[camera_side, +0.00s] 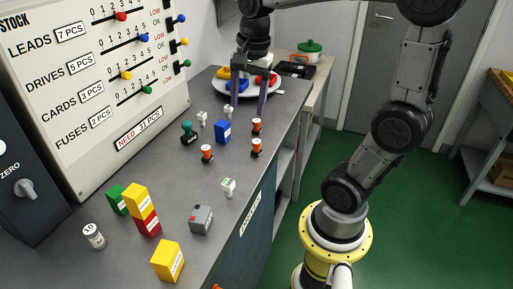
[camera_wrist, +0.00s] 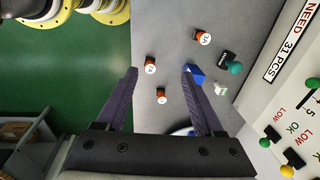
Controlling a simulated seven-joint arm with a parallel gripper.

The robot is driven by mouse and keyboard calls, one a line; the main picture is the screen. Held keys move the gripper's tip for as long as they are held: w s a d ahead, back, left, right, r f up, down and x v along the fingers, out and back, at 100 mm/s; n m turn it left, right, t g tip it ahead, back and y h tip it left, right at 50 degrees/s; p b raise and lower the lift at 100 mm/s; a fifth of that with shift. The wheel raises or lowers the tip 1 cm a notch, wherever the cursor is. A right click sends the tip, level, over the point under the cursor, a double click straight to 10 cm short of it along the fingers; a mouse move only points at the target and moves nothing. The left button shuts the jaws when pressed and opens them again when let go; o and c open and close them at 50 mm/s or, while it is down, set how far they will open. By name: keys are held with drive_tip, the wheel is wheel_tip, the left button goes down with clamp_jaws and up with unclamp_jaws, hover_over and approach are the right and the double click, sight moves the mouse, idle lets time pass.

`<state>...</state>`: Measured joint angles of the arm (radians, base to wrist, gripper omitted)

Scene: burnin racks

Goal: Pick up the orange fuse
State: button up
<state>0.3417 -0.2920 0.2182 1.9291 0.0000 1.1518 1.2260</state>
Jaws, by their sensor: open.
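Three orange fuses with white labelled tops stand on the grey bench. In the side view one (camera_side: 257,125) is near my gripper, one (camera_side: 256,146) is nearer the bench edge, and one (camera_side: 207,153) is further left. In the wrist view, two fuses, one (camera_wrist: 150,65) and another (camera_wrist: 161,96), show between my fingers, and the third (camera_wrist: 202,37) lies beyond the right fingertip. My gripper (camera_side: 247,113) is open and empty, pointing down above the bench; its spread fingers also show in the wrist view (camera_wrist: 160,71). The labels are too small to read surely.
A blue block (camera_side: 223,131), a green-handled stamp (camera_side: 189,133) and small white pieces stand close by. A plate (camera_side: 247,87) with coloured items is behind. Several coloured blocks (camera_side: 140,201) and a grey box (camera_side: 201,219) are in front. A stock board (camera_side: 95,80) stands left.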

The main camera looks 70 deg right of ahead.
drive_tip(key=m+g, duration=0.2)
hover_over(257, 141)
wheel_tip(257, 141, down, 4)
drive_tip(key=shift+y, duration=0.3)
drive_tip(key=f, duration=0.8)
drive_tip(key=shift+w+a+f, duration=0.15)
drive_tip(key=shift+w+a, duration=0.05)
drive_tip(key=shift+a, duration=0.05)
drive_tip(key=shift+s+d+f, duration=0.1)
drive_tip(key=shift+f, duration=1.25)
drive_tip(key=shift+s+d+f, duration=0.1)
drive_tip(key=shift+f, duration=1.2)
drive_tip(key=shift+c, duration=0.2)
clamp_jaws()
